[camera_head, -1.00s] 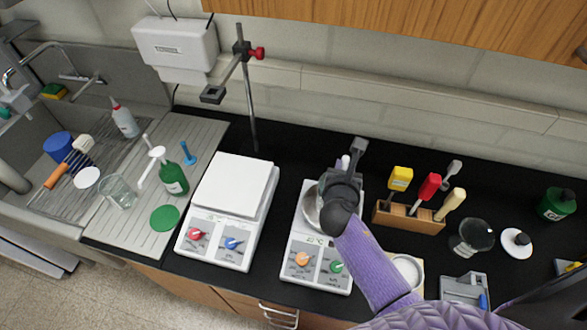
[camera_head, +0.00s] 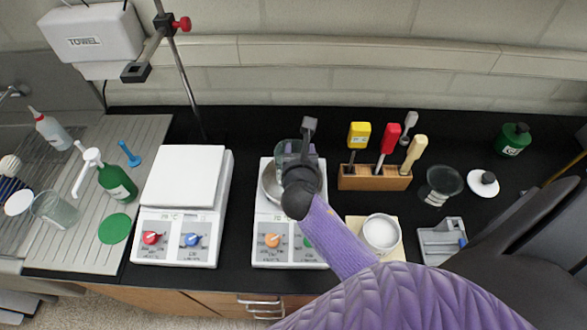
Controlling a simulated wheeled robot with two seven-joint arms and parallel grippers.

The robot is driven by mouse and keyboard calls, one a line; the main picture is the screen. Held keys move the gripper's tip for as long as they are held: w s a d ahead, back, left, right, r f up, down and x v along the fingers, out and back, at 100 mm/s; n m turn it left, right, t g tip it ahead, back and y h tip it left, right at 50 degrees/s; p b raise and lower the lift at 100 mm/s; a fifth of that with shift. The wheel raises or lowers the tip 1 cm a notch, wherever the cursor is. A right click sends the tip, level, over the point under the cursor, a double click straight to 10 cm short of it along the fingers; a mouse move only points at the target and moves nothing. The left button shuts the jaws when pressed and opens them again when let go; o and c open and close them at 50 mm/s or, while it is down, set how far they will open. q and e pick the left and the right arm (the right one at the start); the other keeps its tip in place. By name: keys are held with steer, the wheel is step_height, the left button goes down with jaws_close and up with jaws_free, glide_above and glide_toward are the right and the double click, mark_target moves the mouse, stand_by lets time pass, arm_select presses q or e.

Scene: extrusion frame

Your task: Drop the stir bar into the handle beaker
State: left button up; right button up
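My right gripper (camera_head: 303,150) is over the right stirring hot plate (camera_head: 262,219), its arm coming in from the lower right. A dark grey finger points toward the back wall; my wrist hides the rest, so its opening and any grip are unclear. A shiny metal bowl (camera_head: 268,184) on this plate is partly hidden by my gripper. Clear glass (camera_head: 284,151) shows just behind and beside the gripper; I cannot tell if it is the handle beaker or held. Another clear glass beaker (camera_head: 55,209) stands on the drainboard. I cannot make out the stir bar. My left gripper is out of view.
A second hot plate (camera_head: 185,177) stands to the left, near a clamp stand (camera_head: 180,70). A wooden rack (camera_head: 374,178) holds several tools at the right. A white dish (camera_head: 381,233) and a grey device (camera_head: 440,240) lie nearer the front edge. Black counter is free behind the rack.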

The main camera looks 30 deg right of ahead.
steer(key=shift+o, duration=0.2)
steer(key=p+v, duration=0.1)
steer(key=v, duration=0.9)
steer(key=shift+f, duration=0.1)
